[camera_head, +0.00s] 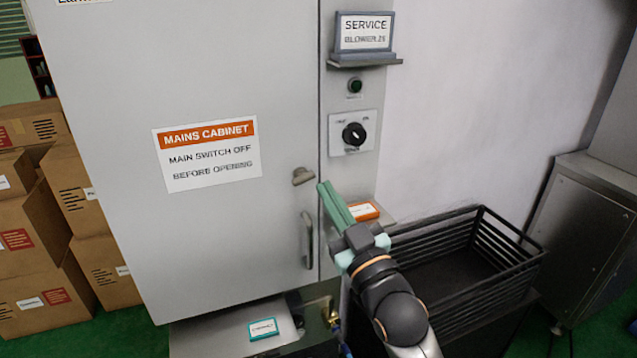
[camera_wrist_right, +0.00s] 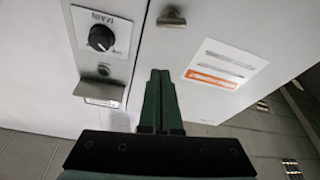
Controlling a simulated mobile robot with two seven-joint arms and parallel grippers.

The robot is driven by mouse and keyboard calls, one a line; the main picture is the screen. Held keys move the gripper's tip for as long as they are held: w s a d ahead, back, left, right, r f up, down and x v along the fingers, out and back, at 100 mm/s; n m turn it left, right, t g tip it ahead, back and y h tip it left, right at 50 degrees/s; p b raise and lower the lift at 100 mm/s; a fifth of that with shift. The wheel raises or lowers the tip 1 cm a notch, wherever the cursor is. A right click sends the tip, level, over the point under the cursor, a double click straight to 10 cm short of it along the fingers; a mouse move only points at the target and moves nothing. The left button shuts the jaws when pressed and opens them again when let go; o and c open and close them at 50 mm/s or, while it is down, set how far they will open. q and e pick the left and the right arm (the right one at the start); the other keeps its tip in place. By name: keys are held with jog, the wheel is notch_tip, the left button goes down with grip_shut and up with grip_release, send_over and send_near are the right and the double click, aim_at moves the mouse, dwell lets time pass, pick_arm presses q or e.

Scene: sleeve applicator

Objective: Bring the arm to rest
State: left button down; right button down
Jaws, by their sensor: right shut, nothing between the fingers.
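My right gripper (camera_head: 324,188) is in front of the grey mains cabinet, close to the right edge of its door (camera_head: 220,85). Its two green fingers lie together with nothing between them, and they also show shut in the right wrist view (camera_wrist_right: 159,76). In the head view the fingertips appear just right of the small door latch (camera_head: 303,176) and below the black rotary switch (camera_head: 354,134). I cannot tell whether they touch the cabinet. The wrist view shows the latch (camera_wrist_right: 171,17) and the switch (camera_wrist_right: 101,38) beyond the fingers. My left gripper is out of view.
A black slatted crate (camera_head: 510,238) stands right of my right arm. An orange-edged box (camera_head: 364,210) sits behind the gripper. A door handle (camera_head: 307,240) is left of it. A teal-edged box (camera_head: 263,328) lies below. Cartons (camera_head: 30,230) are stacked at left.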

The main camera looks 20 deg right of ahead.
jog(key=shift+s+d+f, duration=0.1)
jog(key=shift+s+f, duration=0.05)
jog(key=shift+s, duration=0.25)
